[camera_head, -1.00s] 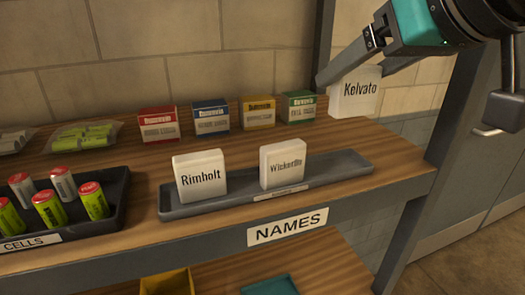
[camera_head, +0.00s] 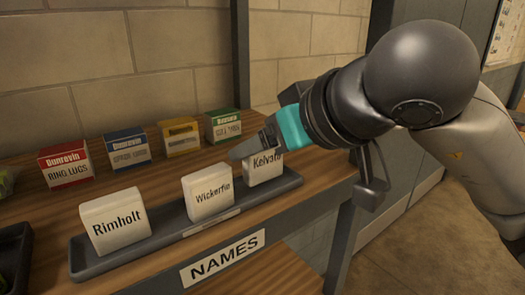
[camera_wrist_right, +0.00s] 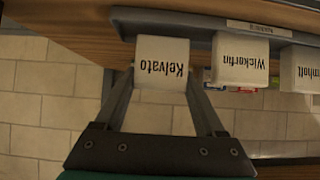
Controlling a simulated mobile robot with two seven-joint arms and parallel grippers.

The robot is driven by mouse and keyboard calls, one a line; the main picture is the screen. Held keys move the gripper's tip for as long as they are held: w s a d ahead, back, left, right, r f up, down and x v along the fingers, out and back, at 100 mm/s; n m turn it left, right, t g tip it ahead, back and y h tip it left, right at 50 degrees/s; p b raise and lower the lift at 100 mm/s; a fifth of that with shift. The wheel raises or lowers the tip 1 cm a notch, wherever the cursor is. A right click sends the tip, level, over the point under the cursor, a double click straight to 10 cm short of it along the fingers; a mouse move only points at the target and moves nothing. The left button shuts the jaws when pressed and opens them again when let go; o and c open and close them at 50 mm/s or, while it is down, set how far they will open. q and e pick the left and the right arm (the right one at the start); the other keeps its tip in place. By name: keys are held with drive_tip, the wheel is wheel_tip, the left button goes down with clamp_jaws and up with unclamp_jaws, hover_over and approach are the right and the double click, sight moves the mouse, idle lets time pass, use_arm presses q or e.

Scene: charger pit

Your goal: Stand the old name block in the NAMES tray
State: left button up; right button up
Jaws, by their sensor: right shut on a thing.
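The white name block lettered Kelvato (camera_head: 264,174) is upright at the right end of the grey NAMES tray (camera_head: 160,246), right of the Wickerlin block. My right gripper (camera_head: 258,146) is shut on it from above and behind. The right wrist view shows both fingers (camera_wrist_right: 161,82) on the sides of the Kelvato block (camera_wrist_right: 162,58). The block's lower edge seems at the tray floor, but I cannot tell whether it rests there. White blocks lettered Rimholt (camera_head: 115,222) and Wickerlin (camera_head: 208,191) stand in the tray. My left gripper is not in view.
Red (camera_head: 66,165), blue (camera_head: 127,149), yellow (camera_head: 180,137) and green (camera_head: 223,125) boxes stand in a row behind the tray on the wooden shelf. A NAMES label (camera_head: 222,257) is on the shelf front. A dark tray (camera_head: 14,255) is at the left edge.

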drive_tip(key=shift+f, duration=0.55)
drive_tip(key=shift+f, duration=0.1)
drive_tip(key=o, duration=1.3)
drive_tip(key=shift+o, duration=0.2)
drive_tip(key=v, duration=1.2)
